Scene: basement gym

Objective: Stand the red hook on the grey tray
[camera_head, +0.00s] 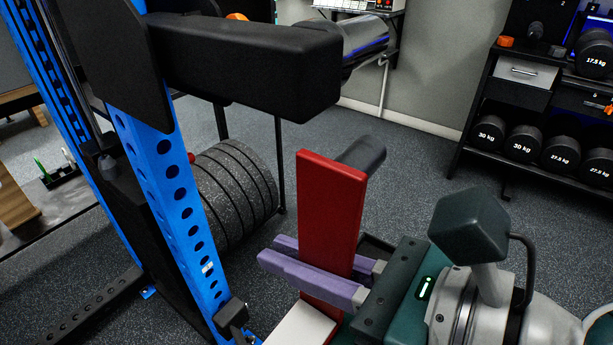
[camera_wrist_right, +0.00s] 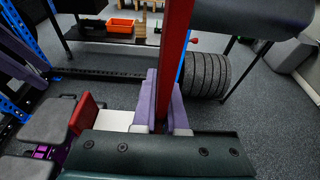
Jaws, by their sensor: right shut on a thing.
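The red hook (camera_head: 330,215) is a tall red plate with a dark round peg (camera_head: 362,155) near its top and a pale white ledge (camera_head: 302,327) at its foot. My right gripper (camera_head: 315,277) is shut on the lower part of the plate, its purple fingers on either side. The hook is roughly upright. In the right wrist view the red plate (camera_wrist_right: 176,55) rises between the fingers (camera_wrist_right: 162,105), and the white ledge (camera_wrist_right: 117,121) shows to their left. I cannot make out the grey tray for certain. My left gripper is not in view.
A blue perforated rack post (camera_head: 170,190) with a thick black beam (camera_head: 250,68) stands close on the left. Weight plates (camera_head: 228,195) are behind it. A dumbbell rack (camera_head: 535,130) stands at the right. An orange bin (camera_wrist_right: 120,27) shows at the back. Speckled floor between is open.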

